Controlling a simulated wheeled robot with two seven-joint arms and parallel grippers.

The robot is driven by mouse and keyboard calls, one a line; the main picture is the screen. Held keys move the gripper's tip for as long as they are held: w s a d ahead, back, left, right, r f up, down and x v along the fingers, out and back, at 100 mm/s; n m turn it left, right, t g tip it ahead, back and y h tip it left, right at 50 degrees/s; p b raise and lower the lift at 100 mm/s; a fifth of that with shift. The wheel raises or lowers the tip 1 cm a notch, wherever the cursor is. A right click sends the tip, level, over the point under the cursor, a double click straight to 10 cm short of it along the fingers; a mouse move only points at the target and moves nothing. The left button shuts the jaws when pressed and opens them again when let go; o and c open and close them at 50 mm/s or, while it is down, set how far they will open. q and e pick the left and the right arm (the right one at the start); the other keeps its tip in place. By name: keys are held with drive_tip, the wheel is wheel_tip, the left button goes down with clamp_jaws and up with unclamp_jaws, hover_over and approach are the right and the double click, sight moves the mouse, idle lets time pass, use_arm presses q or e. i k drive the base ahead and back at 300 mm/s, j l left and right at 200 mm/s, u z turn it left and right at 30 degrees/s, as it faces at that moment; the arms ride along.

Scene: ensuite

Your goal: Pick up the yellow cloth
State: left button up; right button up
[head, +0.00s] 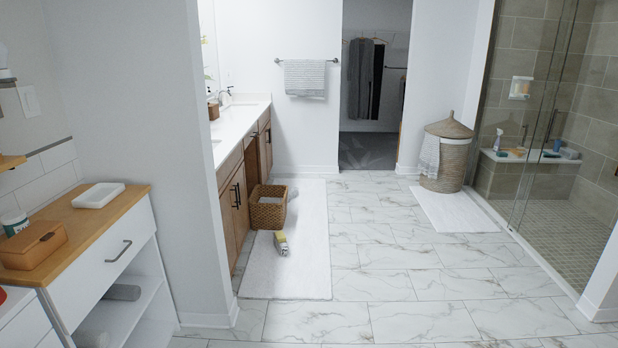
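I cannot make out a yellow cloth for certain. A small yellow-orange item (518,152) lies on the shower bench (530,163), too small to tell whether it is cloth. A yellow-green and white item (281,243) lies on the long white mat in front of the vanity; it looks more like a bottle or pack than a cloth. Neither of my grippers shows in the head view.
A wicker basket (268,208) stands on the long mat (300,270) by the vanity (238,180). A lidded hamper (446,157) stands near the glass shower panel (541,110). A wood-topped cabinet (110,215) is at left. The middle marble floor (385,270) is clear.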

sight(279, 234)
drive_tip(key=i, duration=2.1)
drive_tip(key=i+u, duration=0.1)
drive_tip(key=i, duration=0.6)
drive_tip(key=i+l+u, duration=0.1)
drive_tip(key=i, duration=0.6)
drive_tip(key=i+l+u, duration=0.1)
drive_tip(key=i, duration=0.6)
drive_tip(key=l, duration=0.1)
